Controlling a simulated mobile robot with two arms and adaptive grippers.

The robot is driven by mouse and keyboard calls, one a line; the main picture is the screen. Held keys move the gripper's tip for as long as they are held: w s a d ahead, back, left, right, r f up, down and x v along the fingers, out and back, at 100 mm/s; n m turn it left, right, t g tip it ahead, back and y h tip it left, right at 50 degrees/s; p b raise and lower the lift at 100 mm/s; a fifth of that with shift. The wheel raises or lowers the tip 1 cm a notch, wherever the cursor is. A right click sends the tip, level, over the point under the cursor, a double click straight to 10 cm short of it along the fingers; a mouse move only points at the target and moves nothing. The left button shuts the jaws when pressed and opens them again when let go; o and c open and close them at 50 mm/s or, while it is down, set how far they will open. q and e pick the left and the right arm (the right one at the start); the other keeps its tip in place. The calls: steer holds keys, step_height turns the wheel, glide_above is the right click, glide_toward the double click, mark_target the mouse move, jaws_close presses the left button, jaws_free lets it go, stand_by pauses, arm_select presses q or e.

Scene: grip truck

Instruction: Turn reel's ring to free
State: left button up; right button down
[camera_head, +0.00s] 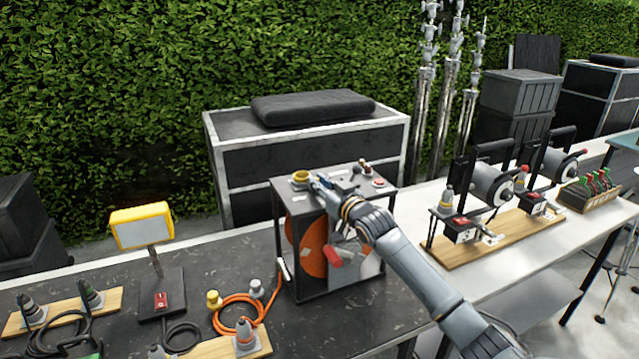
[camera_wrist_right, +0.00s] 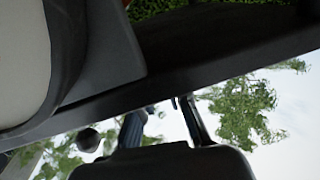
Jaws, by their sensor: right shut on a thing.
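The reel is a dark-framed box (camera_head: 290,188) on the table, with an orange disc (camera_head: 309,250) inside and a grey top panel. A yellow ring (camera_head: 300,176) sits at the left of that panel. My right gripper (camera_head: 317,182) comes in from the lower right and is shut at the ring's right edge. Its fingertips are small in the head view, and its own arm hides part of the panel and the reel's front. My left gripper is not in view.
Small knobs and a red button (camera_head: 378,183) stand on the panel's right. An orange cable (camera_head: 232,299) lies left of the reel. A yellow lamp (camera_head: 142,228) stands farther left. Hand-cranked units (camera_head: 490,186) on wooden boards stand on the right. A black-and-silver case (camera_head: 262,163) is behind.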

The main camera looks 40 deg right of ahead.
steer(key=c, duration=1.3)
jaws_free()
steer(key=shift+d, duration=0.1)
steer(key=s+a, duration=0.1)
steer(key=s, duration=1.1)
steer(key=shift+a+f, duration=0.1)
steer(key=shift+f, duration=0.05)
